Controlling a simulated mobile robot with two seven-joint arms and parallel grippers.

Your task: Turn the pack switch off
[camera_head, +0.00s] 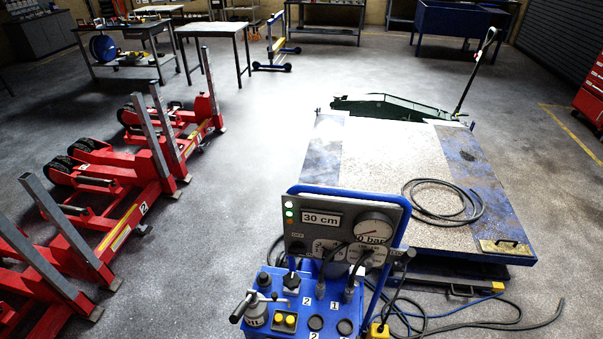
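The blue power pack (262,308) stands at the bottom centre, cut off by the lower edge. Its upright grey panel carries a display (321,219) reading "30 cm" and a round gauge (373,229) marked "bar". Small lamps (289,213) at the panel's left glow, at least one of them green. Neither of my grippers shows.
Red wheeled stands (105,170) line the left. A blue-edged platform (400,175) with a coiled hose (443,201) lies right of centre, and a green trolley jack (390,105) sits behind it. Hoses (470,322) trail right of the pack. The floor between stands and platform is clear.

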